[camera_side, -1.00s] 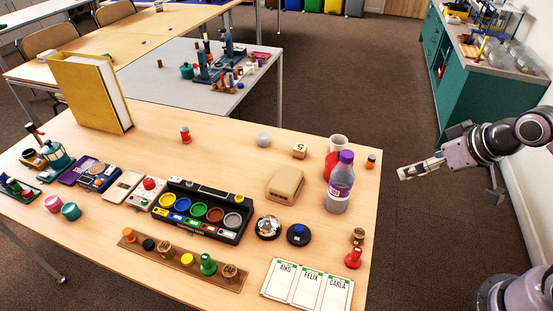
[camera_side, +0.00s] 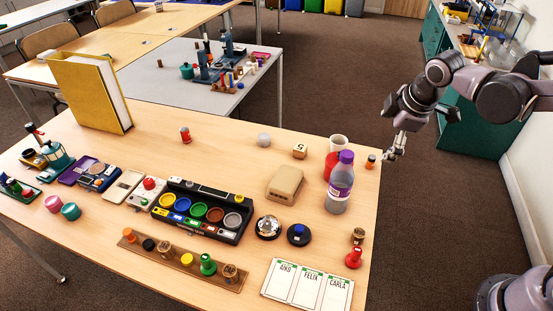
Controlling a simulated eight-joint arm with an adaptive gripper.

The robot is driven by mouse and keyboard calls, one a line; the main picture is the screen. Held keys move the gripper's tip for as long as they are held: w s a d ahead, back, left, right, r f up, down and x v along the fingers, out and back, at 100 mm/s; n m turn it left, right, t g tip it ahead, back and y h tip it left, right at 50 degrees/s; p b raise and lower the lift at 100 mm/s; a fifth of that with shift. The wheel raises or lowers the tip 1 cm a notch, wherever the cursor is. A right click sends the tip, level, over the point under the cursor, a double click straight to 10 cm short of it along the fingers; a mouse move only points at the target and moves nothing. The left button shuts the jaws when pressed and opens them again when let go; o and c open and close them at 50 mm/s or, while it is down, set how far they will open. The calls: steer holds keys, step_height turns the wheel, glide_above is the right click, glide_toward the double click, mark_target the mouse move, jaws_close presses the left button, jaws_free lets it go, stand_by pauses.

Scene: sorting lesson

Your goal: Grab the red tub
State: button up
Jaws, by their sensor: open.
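The red tub (camera_side: 329,166) stands on the right part of the wooden table, close to the right edge. The clear bottle with a purple cap (camera_side: 340,184) stands in front of it and hides much of it. My gripper (camera_side: 391,156) is open and empty, to the right of the tub at the table's right edge, pointing down.
A tan box (camera_side: 285,185), a silver bell (camera_side: 268,227) and a black button (camera_side: 298,235) stand left of and before the bottle. A red pawn (camera_side: 353,257) and a wooden peg (camera_side: 358,236) are near the right edge. The table's back middle is mostly clear.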

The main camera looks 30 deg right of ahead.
steer(key=w+a+f+n+g+h, duration=0.1)
steer(key=w+f+n, duration=0.4)
steer(key=w+n, duration=0.15)
steer(key=n+g+h, duration=0.1)
steer(key=n, duration=0.6)
glide_toward(338, 161)
steer(key=f, duration=0.2)
steer(key=shift+g, duration=0.3)
steer(key=x, duration=0.5)
steer(key=shift+w+d+f, duration=0.1)
steer(key=shift+w+d, duration=0.05)
steer(key=shift+w, duration=0.2)
steer(key=shift+d+x, duration=0.15)
steer(key=shift+x, duration=1.25)
steer(key=shift+d+x, duration=0.15)
steer(key=shift+x, duration=1.3)
steer(key=shift+w+h, duration=0.1)
steer(key=shift+h, duration=0.2)
steer(key=c, duration=1.5)
